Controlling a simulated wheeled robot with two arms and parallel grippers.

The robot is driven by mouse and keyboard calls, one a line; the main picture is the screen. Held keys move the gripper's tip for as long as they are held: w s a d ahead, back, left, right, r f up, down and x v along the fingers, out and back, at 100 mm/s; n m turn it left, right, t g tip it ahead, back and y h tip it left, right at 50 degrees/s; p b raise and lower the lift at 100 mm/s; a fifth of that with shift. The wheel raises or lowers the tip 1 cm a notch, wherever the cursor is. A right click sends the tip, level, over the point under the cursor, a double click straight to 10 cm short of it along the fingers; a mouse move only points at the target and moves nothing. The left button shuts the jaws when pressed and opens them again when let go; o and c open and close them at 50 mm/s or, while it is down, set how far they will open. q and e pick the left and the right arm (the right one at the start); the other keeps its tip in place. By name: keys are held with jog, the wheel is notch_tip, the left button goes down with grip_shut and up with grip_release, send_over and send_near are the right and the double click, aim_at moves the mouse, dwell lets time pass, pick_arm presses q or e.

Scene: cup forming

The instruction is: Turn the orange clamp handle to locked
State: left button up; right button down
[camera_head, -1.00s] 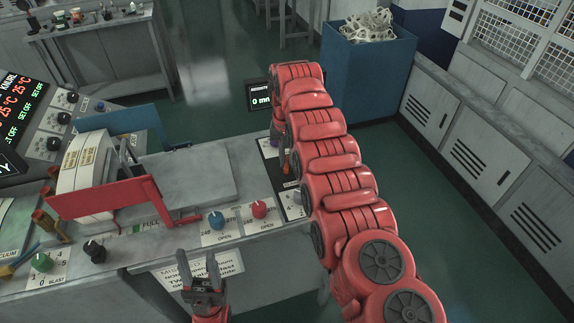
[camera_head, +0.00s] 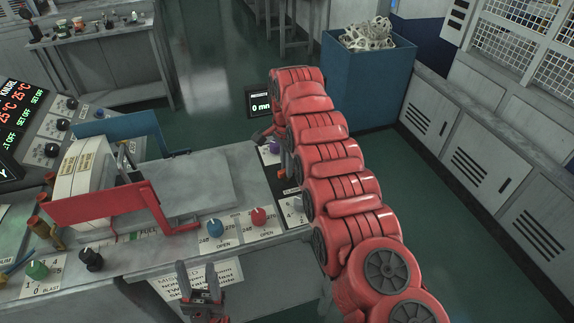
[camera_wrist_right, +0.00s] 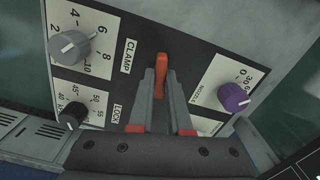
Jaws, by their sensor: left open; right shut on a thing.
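The orange clamp handle (camera_wrist_right: 161,66) shows in the right wrist view, standing up from the dark panel beside the CLAMP label (camera_wrist_right: 128,56). The LOCK label (camera_wrist_right: 117,113) lies lower on the same panel. My right gripper (camera_wrist_right: 157,82) is shut on the handle, with the handle's top showing past the fingertips. In the head view the right arm hides much of the panel, and only a little orange (camera_head: 281,174) shows by the gripper. My left gripper (camera_head: 196,268) is open and empty, in front of the console's front edge.
A purple nozzle knob (camera_wrist_right: 233,97), a grey knob (camera_wrist_right: 69,47) and a black knob (camera_wrist_right: 72,115) flank the handle closely. Blue (camera_head: 215,228) and red (camera_head: 258,216) knobs sit on the console front. A blue bin (camera_head: 365,85) stands behind on the floor.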

jog(key=shift+m, duration=1.3)
jog(key=c, duration=0.9)
grip_release()
jog(key=shift+o, duration=0.2)
jog(key=shift+r, duration=0.3)
notch_tip(320, 180, up, 3)
jog(key=shift+w+d+f+p, duration=0.1)
jog(key=shift+p, duration=0.65)
notch_tip(320, 180, up, 14)
jog(key=p, duration=1.4)
jog(key=shift+p, duration=0.3)
